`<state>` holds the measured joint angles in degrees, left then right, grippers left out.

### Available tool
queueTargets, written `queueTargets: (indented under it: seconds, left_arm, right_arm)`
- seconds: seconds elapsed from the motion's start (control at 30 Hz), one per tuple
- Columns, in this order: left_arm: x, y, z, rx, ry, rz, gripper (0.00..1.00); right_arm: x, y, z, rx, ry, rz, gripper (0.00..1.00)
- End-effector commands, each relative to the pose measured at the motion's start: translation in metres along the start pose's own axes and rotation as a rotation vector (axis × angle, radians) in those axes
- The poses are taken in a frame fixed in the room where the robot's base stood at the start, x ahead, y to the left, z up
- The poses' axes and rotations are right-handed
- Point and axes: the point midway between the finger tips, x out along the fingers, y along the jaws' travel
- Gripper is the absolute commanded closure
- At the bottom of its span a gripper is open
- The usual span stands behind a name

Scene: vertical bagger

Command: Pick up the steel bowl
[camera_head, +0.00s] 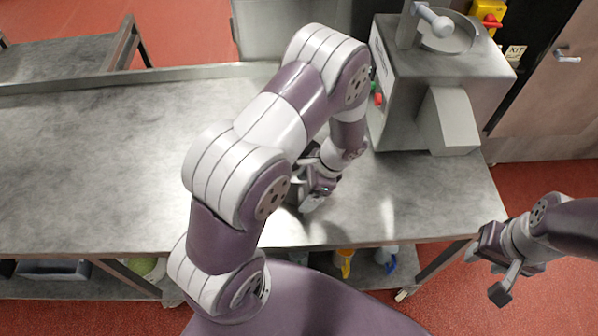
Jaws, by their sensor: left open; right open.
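My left arm reaches across the middle of the steel table (90,160), and its gripper (316,190) points down close over the tabletop. This gripper is open. I cannot clearly make out the steel bowl; my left arm and gripper cover much of the spot where they reach the table. A dark grey patch shows beside the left gripper, but I cannot tell whether it is the bowl or a shadow. My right gripper (490,268) is open and empty, out past the table's right end above the red floor.
A grey steel machine (440,85) stands on the table's right back part, close to my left forearm. The left half of the table is bare. Bottles with yellow (345,262) and blue (387,258) parts and a grey bin (52,269) sit on the lower shelf.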

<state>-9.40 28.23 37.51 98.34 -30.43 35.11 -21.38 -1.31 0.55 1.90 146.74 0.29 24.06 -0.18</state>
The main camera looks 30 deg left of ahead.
Motion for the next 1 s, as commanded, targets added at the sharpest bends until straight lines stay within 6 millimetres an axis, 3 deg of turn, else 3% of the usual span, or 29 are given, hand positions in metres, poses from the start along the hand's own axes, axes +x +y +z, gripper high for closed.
queueTargets:
  seconds: [0.2, 0.3, 0.57, 0.8, 1.0]
  left_arm:
    - [0.031, 0.004, -0.002, -0.001, -0.001, 0.005, 0.15]
    - [0.049, 0.003, -0.004, -0.003, 0.001, 0.002, 0.15]
    - [0.056, 0.003, -0.005, -0.004, 0.003, 0.000, 0.15]
    - [0.056, 0.003, -0.005, -0.004, 0.003, 0.000, 0.87]
    - [0.056, 0.002, -0.005, -0.004, 0.005, -0.001, 0.88]
  right_arm:
    - [-0.023, 0.000, -0.003, 0.000, 0.000, 0.000, 0.57]
    - [-0.023, 0.000, -0.003, 0.000, 0.001, 0.000, 0.57]
    - [-0.022, 0.000, -0.003, 0.000, 0.000, 0.000, 0.57]
    - [-0.022, 0.000, -0.003, 0.000, 0.000, 0.000, 0.57]
    - [-0.022, 0.000, -0.003, 0.000, 0.000, 0.000, 0.57]
